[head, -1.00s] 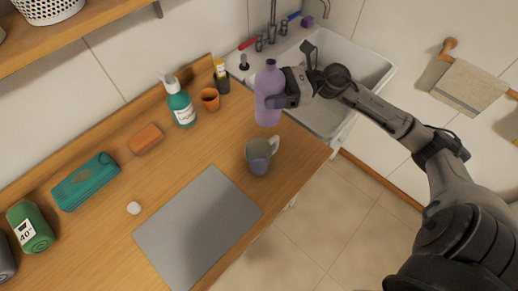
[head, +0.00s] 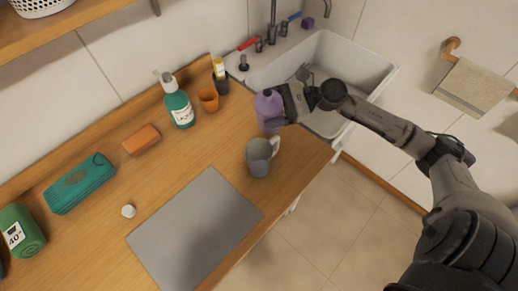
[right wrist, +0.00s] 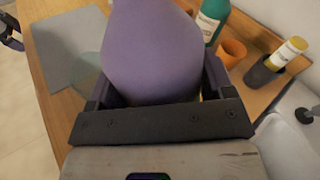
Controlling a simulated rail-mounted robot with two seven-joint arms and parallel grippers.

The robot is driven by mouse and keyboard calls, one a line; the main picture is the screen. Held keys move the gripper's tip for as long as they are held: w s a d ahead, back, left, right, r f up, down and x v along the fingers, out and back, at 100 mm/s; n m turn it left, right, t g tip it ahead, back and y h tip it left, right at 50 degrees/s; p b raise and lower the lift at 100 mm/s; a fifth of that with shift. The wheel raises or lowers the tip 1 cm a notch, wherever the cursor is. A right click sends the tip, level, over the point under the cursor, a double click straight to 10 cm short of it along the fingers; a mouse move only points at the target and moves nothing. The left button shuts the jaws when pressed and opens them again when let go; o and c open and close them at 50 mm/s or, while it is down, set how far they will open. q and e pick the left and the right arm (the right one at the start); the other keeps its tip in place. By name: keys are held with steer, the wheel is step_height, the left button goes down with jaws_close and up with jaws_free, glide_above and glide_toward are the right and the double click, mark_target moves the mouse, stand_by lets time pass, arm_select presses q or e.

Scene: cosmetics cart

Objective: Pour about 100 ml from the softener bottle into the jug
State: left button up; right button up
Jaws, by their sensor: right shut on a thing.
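The purple softener bottle (head: 268,104) is held at the counter's sink end, behind the jug. It looks foreshortened in the head view, as if its top leans toward the camera. My right gripper (head: 280,108) is shut around its body from the right. In the right wrist view the bottle (right wrist: 152,50) fills the space between the fingers (right wrist: 155,95); its mouth is not clear. The grey translucent jug (head: 258,160) stands upright on the counter just in front, handle to the upper right. Its lower part looks lavender. No stream shows.
A grey mat (head: 195,228) lies left of the jug. A small white cap (head: 129,211) lies beyond it. A teal pump bottle (head: 178,102), orange cup (head: 208,99) and dark holder (head: 221,82) stand along the back. The sink (head: 335,75) is behind my right gripper.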

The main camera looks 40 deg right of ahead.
steer(key=n+h+p, duration=0.1)
steer(key=n+p, duration=0.1)
steer(key=p, duration=0.2)
steer(key=n+h+p, duration=0.2)
steer(key=n+p, duration=0.1)
steer(key=p, duration=0.1)
steer(key=n+h+p, duration=0.2)
steer(key=p, duration=0.2)
steer(key=shift+w+d+r+n+t, duration=0.2)
steer(key=shift+d+r+n+t, duration=0.1)
steer(key=shift+t, duration=0.1)
steer(key=shift+a+f, duration=0.1)
steer(key=shift+f, duration=0.15)
steer(key=shift+s+a+f+n+h+p, duration=0.1)
steer(key=shift+s+a+n+h+p, duration=0.2)
steer(key=shift+p, duration=0.5)
steer(key=shift+w, duration=0.1)
